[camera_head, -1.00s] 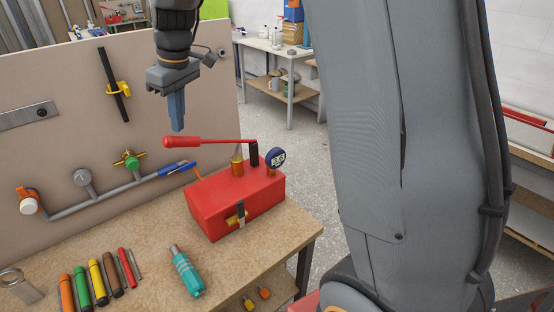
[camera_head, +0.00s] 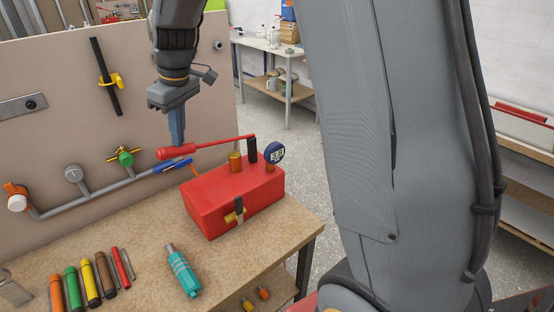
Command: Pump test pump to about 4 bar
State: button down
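The red test pump (camera_head: 225,203) stands on the workbench, with a red lever (camera_head: 210,143) ending in a thick red grip (camera_head: 172,153) at its left. The lever slopes down to the left from its black pivot post. A round blue digital gauge (camera_head: 274,151) sits on the pump's right end; its digits are too small to read surely. My gripper (camera_head: 178,143) points down, its blue-grey fingers together, with the tips at the top of the red grip, seemingly touching it.
A grey pipe run (camera_head: 75,207) with valves is mounted on the upright board (camera_head: 60,130) behind. A shelf table stands farther back.

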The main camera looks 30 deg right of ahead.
aim_at(182, 151)
notch_tip(182, 151, down, 5)
jog(key=shift+f+b, duration=0.2)
jog(key=shift+b, duration=1)
notch_tip(182, 151, up, 12)
jog(key=p, duration=0.6)
jog(key=shift+f, duration=0.2)
jog(key=s+d+f+m+t+h, duration=0.1)
jog(key=s+d+f+m, duration=0.4)
jog(key=s, duration=0.5)
jog(key=s+d+f+m, duration=0.3)
jog(key=s+d+f, duration=0.25)
jog(key=s, duration=0.45)
notch_tip(182, 151, down, 13)
jog(key=g+b, duration=0.1)
jog(key=b, duration=1)
jog(key=shift+w+d, duration=0.15)
jog(key=shift+d, duration=0.25)
jog(key=shift+r, duration=0.1)
